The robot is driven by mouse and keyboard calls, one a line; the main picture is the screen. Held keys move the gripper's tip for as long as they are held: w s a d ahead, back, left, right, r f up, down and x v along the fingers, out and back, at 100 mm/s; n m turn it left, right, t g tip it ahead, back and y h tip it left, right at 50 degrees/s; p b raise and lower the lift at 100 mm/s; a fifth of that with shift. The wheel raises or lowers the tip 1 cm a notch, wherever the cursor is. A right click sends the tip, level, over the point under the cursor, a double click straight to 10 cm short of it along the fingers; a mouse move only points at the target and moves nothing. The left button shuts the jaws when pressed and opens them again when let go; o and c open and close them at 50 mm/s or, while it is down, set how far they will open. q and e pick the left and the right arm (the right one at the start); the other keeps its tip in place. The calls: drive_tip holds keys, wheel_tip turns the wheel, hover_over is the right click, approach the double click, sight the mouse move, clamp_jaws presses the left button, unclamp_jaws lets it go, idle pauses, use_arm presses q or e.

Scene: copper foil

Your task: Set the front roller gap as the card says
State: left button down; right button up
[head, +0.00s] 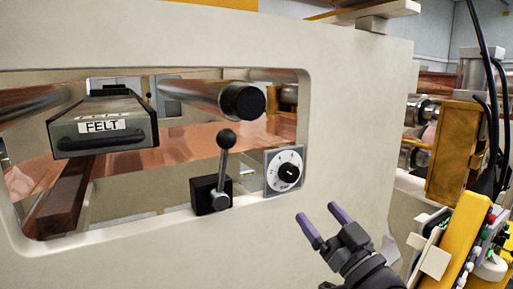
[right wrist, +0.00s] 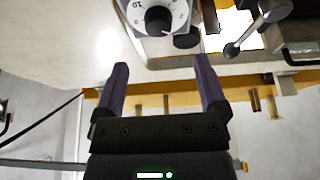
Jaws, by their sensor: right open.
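A dial with a black knob (head: 287,173) on a pale numbered plate (head: 272,180) sits at the right end of the machine's window opening. The knob also shows at the top of the right wrist view (right wrist: 158,20), upside down. My right gripper (head: 324,222) is open and empty, below and to the right of the dial, apart from it. Its purple fingers (right wrist: 160,82) show spread in the right wrist view. A ball-topped lever (head: 225,150) on a black block stands left of the dial. I cannot make out the card. My left gripper is not in view.
A drawer-like box labelled FELT (head: 100,127) sits at the left of the opening, near a dark-ended roller (head: 240,101). Copper foil (head: 190,145) runs behind. A yellow control panel (head: 462,240) with buttons stands at the lower right. The pale machine wall (head: 350,130) beside the dial is clear.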

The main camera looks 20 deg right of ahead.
sight(293, 178)
drive_tip(key=p+x, duration=0.3)
drive_tip(key=x, duration=0.6)
drive_tip(key=shift+d+r, duration=0.15)
drive_tip(key=shift+r, duration=0.1)
clamp_jaws()
